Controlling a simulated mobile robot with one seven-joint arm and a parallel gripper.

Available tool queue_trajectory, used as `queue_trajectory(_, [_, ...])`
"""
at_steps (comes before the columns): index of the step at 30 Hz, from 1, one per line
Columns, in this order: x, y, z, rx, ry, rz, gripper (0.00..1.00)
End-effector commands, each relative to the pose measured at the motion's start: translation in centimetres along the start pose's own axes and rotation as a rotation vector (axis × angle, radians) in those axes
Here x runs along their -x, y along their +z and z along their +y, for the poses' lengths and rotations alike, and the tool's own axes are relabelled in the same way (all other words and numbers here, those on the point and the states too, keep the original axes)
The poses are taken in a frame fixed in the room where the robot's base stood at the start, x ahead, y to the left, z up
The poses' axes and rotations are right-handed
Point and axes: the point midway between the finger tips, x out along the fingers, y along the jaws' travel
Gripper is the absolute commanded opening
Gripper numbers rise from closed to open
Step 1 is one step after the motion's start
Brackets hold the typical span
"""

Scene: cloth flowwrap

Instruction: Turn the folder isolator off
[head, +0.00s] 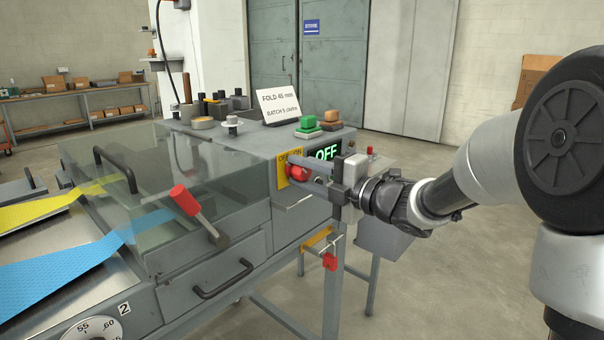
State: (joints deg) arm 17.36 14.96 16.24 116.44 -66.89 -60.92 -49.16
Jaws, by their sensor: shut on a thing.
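The folder isolator (284,169) is a yellow plate marked OFF and ON with a red knob (298,173), on the end face of the grey machine in the head view. My gripper (304,174) reaches in from the right, level with the knob, and its jaws are shut on it. The fingers partly hide the knob and plate, so I cannot tell which way the knob points. A dark display (326,153) just right of the plate shows OFF in green letters.
A red-handled lever (186,201) stands by the clear cover (140,180). A sign (278,104) and green and orange buttons (331,117) sit on the machine top. A red padlock-like piece (329,262) hangs below my gripper. Open floor (450,280) lies to the right.

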Motion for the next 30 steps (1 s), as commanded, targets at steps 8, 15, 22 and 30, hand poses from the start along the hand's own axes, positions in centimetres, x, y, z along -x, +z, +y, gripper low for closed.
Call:
queue_trajectory(8, [0.0,0.0,-0.1,0.001,-0.001,0.000,0.49])
queue_trajectory(15, [0.1,0.0,0.0,0.000,0.000,0.000,0.49])
queue_trajectory(22, [2.4,0.1,0.1,0.000,-0.001,-0.004,0.49])
queue_trajectory(30, [8.9,0.1,0.2,-0.001,-0.001,-0.006,0.49])
